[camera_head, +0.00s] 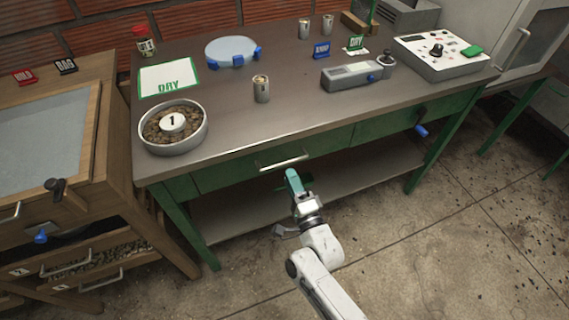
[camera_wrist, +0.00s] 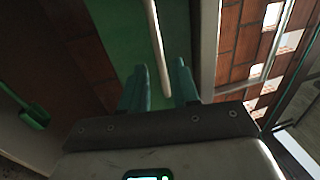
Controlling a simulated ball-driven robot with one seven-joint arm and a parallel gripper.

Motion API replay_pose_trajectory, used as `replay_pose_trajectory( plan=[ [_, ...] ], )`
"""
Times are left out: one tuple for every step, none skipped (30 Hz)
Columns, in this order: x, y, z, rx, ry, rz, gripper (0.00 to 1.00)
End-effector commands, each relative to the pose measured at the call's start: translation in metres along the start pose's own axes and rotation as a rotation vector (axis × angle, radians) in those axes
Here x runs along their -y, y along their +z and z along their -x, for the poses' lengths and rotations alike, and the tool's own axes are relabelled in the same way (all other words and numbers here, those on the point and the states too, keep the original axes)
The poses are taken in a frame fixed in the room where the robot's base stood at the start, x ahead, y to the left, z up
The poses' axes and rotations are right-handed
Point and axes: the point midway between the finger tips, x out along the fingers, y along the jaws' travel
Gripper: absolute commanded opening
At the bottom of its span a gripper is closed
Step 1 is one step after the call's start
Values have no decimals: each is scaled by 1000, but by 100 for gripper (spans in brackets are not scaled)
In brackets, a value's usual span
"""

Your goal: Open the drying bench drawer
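The bench with a grey metal top (camera_head: 310,112) and green frame carries a DRY sheet. Its front has a green drawer (camera_head: 235,172) with a silver bar handle (camera_head: 284,161); the drawer looks shut. My gripper (camera_head: 292,173), with teal fingers, is just in front of and below this handle in the head view. In the wrist view the pale handle bar (camera_wrist: 156,40) runs between the tips of my open gripper (camera_wrist: 160,66), against the green drawer front (camera_wrist: 122,35). The fingers are apart, with no clear contact on the bar.
On the bench stand a bowl of beans (camera_head: 173,127), a metal cup (camera_head: 261,89), a grey device (camera_head: 357,75) and a control box (camera_head: 445,55). A wooden bench (camera_head: 75,185) with drawers stands at left. A blue knob (camera_head: 421,130) juts from the front right. The floor is open.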

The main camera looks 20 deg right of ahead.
Motion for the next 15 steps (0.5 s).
replay_pose_trajectory(
  plan=[
    [1,0,-11,-1,-1,1,30],
    [1,0,-17,0,-1,1,30],
    [0,0,-23,0,0,1,30],
    [1,0,-28,0,-1,1,30],
    [0,0,-32,0,0,1,30],
    [0,0,-38,0,0,1,30],
    [0,0,-41,0,0,1,30],
    [0,0,-44,0,1,1,30],
    [0,0,-48,0,1,1,30],
    [0,0,-50,0,1,1,30],
    [0,0,-52,0,1,1,30],
    [-1,0,-54,0,2,1,30],
    [-1,0,-55,0,2,1,30],
    [-1,0,-56,0,2,1,30],
    [-1,0,-56,0,2,1,30]
  ],
)
